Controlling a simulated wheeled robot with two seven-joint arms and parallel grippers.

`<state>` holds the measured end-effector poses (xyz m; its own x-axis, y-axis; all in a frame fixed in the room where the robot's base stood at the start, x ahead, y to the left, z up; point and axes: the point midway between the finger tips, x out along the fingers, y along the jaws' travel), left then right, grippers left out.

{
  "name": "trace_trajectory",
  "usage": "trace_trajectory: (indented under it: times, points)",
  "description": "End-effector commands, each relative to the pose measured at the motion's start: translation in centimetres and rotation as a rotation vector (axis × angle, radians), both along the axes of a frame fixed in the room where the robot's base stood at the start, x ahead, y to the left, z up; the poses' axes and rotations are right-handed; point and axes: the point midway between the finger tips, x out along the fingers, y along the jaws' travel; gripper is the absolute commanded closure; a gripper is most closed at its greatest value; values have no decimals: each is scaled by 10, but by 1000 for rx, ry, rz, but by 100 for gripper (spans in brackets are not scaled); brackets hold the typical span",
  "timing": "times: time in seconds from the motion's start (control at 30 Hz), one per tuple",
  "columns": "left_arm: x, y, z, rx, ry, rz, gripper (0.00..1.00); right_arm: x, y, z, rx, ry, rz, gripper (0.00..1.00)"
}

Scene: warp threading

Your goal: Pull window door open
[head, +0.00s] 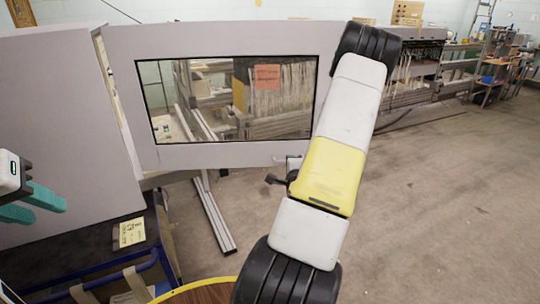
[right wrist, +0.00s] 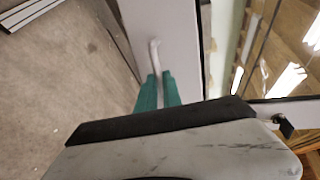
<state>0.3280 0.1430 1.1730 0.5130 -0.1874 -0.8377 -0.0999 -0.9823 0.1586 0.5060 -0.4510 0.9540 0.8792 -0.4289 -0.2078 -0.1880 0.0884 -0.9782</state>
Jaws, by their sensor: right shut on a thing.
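The window door (head: 235,155) is a light grey panel with a black-rimmed clear pane. In the head view it stands upright at the centre, beside a grey cabinet side. My right arm crosses its right edge and hides part of it. In the right wrist view, my right gripper (right wrist: 158,78) has its green fingers close together on the pale door handle (right wrist: 154,55), against the door panel. In the head view that grip is mostly hidden by my arm. My left gripper (head: 48,205) is at the far left, empty, its green fingers apart.
The grey cabinet side (head: 60,130) fills the left. A blue-framed cart (head: 85,262) with a yellow note (head: 132,232) stands below it. A metal rail (head: 215,215) runs on the floor under the door. Open concrete floor (head: 440,210) lies to the right.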

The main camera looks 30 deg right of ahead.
Motion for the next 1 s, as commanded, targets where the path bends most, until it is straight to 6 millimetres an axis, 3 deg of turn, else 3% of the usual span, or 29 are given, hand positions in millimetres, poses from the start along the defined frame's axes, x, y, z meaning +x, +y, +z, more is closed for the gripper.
trace_trajectory:
  times: [0.43, 0.5, 0.57, 1.0]
  points:
    - [0, 0, 0, 0, 0, 0, 64, 1, 3, 0, 1, 1, -1, 100]
    - [0, 0, 0, 0, 0, 0, 64, 1, 3, 0, 1, 1, -1, 80]
    - [0, 0, 0, 0, 0, 0, 64, 1, 3, 0, 1, 1, -1, 69]
    - [0, 0, 0, 0, 0, 0, 64, -1, -2, 2, -2, 0, -1, 69]
